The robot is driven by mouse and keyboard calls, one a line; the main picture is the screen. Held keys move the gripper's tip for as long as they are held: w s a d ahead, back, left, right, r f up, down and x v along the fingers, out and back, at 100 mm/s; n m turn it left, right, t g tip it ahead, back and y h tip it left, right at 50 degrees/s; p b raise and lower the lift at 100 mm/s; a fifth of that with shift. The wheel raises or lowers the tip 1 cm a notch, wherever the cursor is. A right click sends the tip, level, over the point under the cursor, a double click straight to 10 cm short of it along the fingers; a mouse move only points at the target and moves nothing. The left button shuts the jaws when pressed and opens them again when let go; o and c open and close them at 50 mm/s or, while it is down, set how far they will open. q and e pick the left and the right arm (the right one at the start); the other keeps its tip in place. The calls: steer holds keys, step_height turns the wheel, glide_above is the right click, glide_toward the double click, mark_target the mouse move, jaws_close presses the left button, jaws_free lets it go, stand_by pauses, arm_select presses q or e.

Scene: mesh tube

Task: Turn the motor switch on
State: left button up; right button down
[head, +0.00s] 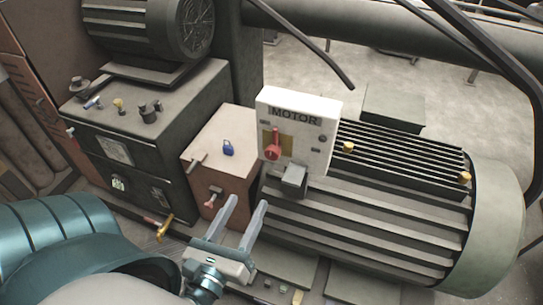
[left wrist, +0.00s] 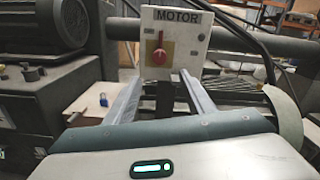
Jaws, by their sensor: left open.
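The box faces me in the left wrist view too, with the red knob (left wrist: 159,56) between my finger lines and beyond the tips. My left gripper (head: 244,206) is open and empty, below and to the left of the box, apart from the knob. It also shows in the left wrist view (left wrist: 158,82). My right gripper is not in view.
A dark machine cabinet (head: 125,140) with small knobs and levers stands at the left, a smaller motor (head: 150,28) on top. A brown box (head: 232,140) with a blue padlock (head: 228,148) stands left of the switch box.

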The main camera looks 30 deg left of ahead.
arm_select(q)
steer(key=b, duration=0.1)
glide_toward(271, 158)
steer(key=w, duration=0.2)
steer(key=p+x, duration=0.1)
steer(key=x, duration=0.2)
steer(key=p+x, duration=0.1)
steer(key=x, duration=0.3)
steer(key=shift+a+r+p, duration=0.15)
steer(key=shift+a+p, duration=0.1)
steer(key=shift+p, duration=0.15)
steer(key=shift+w+a, duration=0.15)
steer(key=shift+w, duration=0.4)
steer(key=shift+c, duration=0.3)
steer(key=c, duration=1)
